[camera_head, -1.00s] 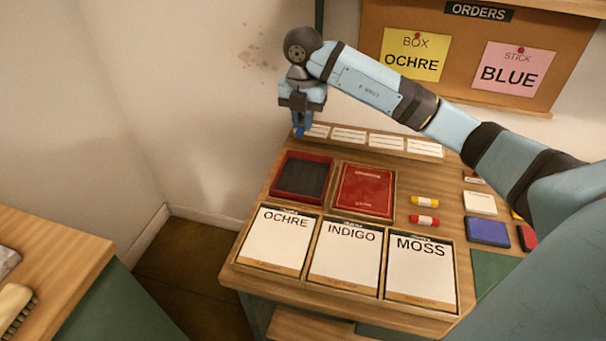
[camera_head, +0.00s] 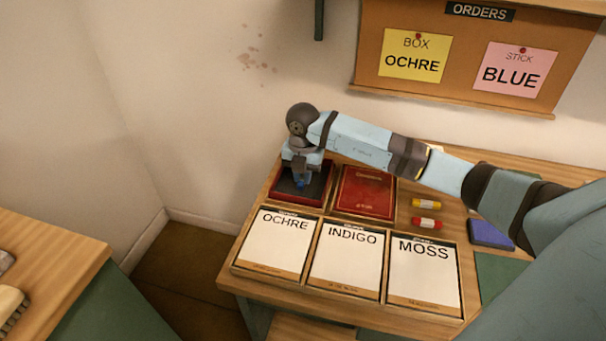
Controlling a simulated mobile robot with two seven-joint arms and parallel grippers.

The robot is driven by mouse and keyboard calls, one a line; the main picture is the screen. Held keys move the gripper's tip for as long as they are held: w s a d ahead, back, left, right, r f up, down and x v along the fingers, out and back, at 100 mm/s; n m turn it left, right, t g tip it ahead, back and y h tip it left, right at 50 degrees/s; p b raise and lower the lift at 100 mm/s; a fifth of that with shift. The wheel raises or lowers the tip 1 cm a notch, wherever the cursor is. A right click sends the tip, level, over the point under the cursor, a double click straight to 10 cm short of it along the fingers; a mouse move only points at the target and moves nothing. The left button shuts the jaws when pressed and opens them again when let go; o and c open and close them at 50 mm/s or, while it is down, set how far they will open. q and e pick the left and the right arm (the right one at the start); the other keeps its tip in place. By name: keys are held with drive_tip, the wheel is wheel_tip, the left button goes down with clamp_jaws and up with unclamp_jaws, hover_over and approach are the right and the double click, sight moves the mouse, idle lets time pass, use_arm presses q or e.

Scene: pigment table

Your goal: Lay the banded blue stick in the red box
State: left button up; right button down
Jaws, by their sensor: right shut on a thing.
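The open red box (camera_head: 284,188), with a dark inside, stands at the back left of the table, behind the OCHRE card. My right gripper (camera_head: 301,184) points down over the box and is shut on the blue stick (camera_head: 302,181). Only a small bit of blue shows between the fingers, so the bands cannot be made out. I cannot tell whether the stick touches the box floor. My arm hides the back of the box. My left gripper is out of view.
A red lettered panel (camera_head: 366,191) lies right of the box. A yellow stick (camera_head: 423,203) and a red stick (camera_head: 426,222) lie beyond it. OCHRE (camera_head: 276,242), INDIGO (camera_head: 346,260) and MOSS (camera_head: 424,271) cards line the front. A blue block (camera_head: 490,233) sits at right.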

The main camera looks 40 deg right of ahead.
sight(303, 177)
drive_tip(key=shift+s+f, duration=0.1)
drive_tip(key=shift+f, duration=0.2)
drive_tip(key=c, duration=1.1)
unclamp_jaws()
drive_tip(key=shift+a+f, duration=0.1)
drive_tip(key=shift+f, duration=0.15)
drive_tip(key=shift+s, duration=0.1)
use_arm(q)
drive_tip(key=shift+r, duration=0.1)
use_arm(e)
drive_tip(key=shift+r, duration=0.4)
use_arm(q)
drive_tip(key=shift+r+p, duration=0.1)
drive_tip(key=shift+p, duration=0.55)
use_arm(e)
wheel_tip(303, 177, up, 13)
drive_tip(key=shift+w+f, duration=0.2)
drive_tip(key=shift+w, duration=0.05)
